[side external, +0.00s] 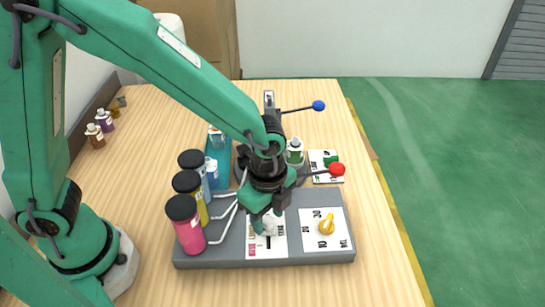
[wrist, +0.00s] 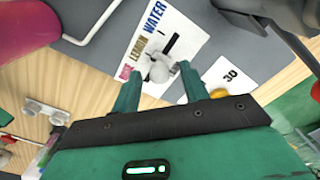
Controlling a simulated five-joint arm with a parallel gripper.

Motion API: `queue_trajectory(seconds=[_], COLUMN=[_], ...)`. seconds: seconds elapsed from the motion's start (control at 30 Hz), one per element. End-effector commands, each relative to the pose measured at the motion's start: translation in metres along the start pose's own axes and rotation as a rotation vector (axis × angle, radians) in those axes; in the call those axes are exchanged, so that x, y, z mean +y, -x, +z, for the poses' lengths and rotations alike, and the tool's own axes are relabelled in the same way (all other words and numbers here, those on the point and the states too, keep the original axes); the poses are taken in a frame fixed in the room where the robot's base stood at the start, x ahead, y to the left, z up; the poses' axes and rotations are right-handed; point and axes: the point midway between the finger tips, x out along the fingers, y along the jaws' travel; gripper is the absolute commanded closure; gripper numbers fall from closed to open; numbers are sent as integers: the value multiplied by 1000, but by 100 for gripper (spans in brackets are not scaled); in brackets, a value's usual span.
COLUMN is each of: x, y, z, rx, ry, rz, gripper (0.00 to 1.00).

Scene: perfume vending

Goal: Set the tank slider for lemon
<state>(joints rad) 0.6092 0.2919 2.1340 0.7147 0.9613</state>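The tank slider is a pale grey-white knob (wrist: 157,68) on a white label plate (wrist: 185,30) printed ROSE, LEMON and WATER. In the side view my gripper (side external: 264,215) points down at the slider plate (side external: 266,246), with part of the pale knob (side external: 269,226) showing by the fingers. The arm and gripper hide part of the plate there.
The grey base (side external: 225,252) also carries a dial plate with a yellow knob (side external: 327,224). Pink (side external: 186,225), yellow (side external: 190,190) and blue tanks stand at left with thin pipes. A red-ball lever (side external: 337,169) and blue-ball lever (side external: 318,105) stick out right. Small bottles stand behind.

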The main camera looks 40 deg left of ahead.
Motion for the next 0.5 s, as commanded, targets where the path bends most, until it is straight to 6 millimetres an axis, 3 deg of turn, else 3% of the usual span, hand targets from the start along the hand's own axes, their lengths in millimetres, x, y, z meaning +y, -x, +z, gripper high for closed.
queue_trajectory(seconds=[0.27,0.5], x=[0,-1], y=[4,27], z=[0,0], rx=[0,2], ry=[0,0], rz=[0,-3], gripper=[56,56])
